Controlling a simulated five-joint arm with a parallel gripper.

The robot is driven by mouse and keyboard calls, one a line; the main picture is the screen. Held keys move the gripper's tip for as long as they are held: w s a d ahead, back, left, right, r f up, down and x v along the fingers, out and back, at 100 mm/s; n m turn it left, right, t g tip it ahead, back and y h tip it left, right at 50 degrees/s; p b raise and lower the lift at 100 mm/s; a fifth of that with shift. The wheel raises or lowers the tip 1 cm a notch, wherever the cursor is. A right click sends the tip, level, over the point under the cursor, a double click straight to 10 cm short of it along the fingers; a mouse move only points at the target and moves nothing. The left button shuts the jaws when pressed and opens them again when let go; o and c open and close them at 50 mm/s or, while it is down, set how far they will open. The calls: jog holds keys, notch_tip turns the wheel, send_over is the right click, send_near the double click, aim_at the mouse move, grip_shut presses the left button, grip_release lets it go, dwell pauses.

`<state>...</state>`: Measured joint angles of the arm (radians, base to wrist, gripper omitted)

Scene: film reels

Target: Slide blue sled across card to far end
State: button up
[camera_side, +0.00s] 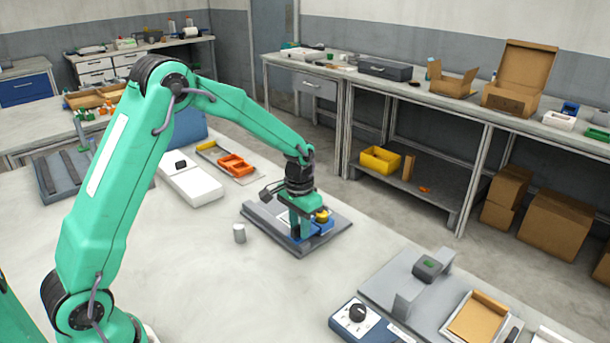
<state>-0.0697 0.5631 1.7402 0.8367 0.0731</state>
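The small blue sled (322,229) sits on a flat grey plate (266,214) in the middle of the table. A round yellow part (321,215) shows on top of the sled. My gripper (299,226) points down over the plate, right beside the sled at its left. It overlaps the sled in this view, and I cannot tell whether it touches or holds it. The fingertips are too small and partly hidden to show whether they are open or shut. I cannot clearly tell a card apart from the grey plate.
A small grey cylinder (239,233) stands just left of the plate. A white box (193,185) and an orange tray (236,165) lie behind it at left. A blue box with a dial (358,316) and a grey fixture (408,292) stand at front right. The table between is clear.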

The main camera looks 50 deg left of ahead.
jog(key=shift+o, duration=0.5)
jog(key=shift+a+r, duration=0.1)
jog(key=shift+a, duration=0.05)
jog(key=shift+r, duration=3.8)
jog(key=s+d+r+t, duration=0.2)
jog(key=s+r+t, duration=0.1)
jog(key=s+r, duration=0.85)
jog(key=s+d+t, duration=0.1)
jog(key=s+t, duration=0.1)
jog(key=s, duration=1.1)
jog(key=shift+s+d+t, duration=0.3)
jog(key=shift+s, duration=0.1)
